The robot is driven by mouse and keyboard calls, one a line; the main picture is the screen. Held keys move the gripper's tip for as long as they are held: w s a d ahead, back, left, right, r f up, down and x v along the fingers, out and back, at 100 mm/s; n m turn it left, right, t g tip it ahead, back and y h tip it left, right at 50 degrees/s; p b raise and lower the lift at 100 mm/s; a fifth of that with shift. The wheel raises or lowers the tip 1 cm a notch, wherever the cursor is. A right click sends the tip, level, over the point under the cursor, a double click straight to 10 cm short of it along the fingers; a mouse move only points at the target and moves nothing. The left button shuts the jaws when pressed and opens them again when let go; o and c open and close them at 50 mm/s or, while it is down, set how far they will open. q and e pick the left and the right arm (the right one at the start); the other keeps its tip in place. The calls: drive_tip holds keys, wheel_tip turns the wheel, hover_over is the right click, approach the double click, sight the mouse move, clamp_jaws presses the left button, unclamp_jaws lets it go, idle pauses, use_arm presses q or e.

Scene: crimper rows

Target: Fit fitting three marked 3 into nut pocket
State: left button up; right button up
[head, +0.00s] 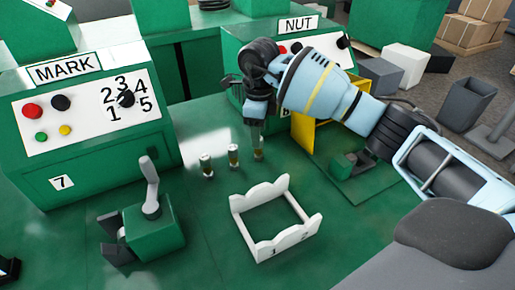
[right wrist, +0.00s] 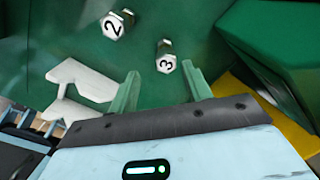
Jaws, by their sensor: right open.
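Fitting three (right wrist: 166,62), a small metal piece with a white hexagonal face marked 3, stands on the green bench top. In the head view fitting three (head: 258,153) is the rightmost of three small fittings, directly below my right gripper (head: 257,125). In the right wrist view the open fingers of my right gripper (right wrist: 160,72) lie to either side of its near end, with nothing held. Fitting two (right wrist: 116,25), marked 2, stands up and left of it. The machine labelled NUT (head: 232,48) is behind my right arm; I cannot make out its pocket.
A white rack (head: 238,212) marked 1 and 2 stands in front of the fittings. A green lever tool (head: 155,236) and the MARK machine (head: 85,157) are to the left. A yellow panel (head: 325,133) stands right of the gripper. Bench space between the lever tool and rack is clear.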

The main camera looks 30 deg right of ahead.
drive_tip(key=shift+w+d+f, duration=0.1)
drive_tip(key=shift+w+f, duration=0.05)
drive_tip(key=shift+f, duration=1.05)
drive_tip(key=shift+w+d+f, duration=0.1)
drive_tip(key=shift+w+f, duration=0.05)
drive_tip(key=shift+f, duration=1)
drive_tip(key=shift+w+f, duration=0.15)
drive_tip(key=shift+f, duration=1.05)
clamp_jaws()
drive_tip(key=shift+r, duration=0.15)
wheel_tip(320, 180, up, 10)
drive_tip(key=shift+f, duration=0.1)
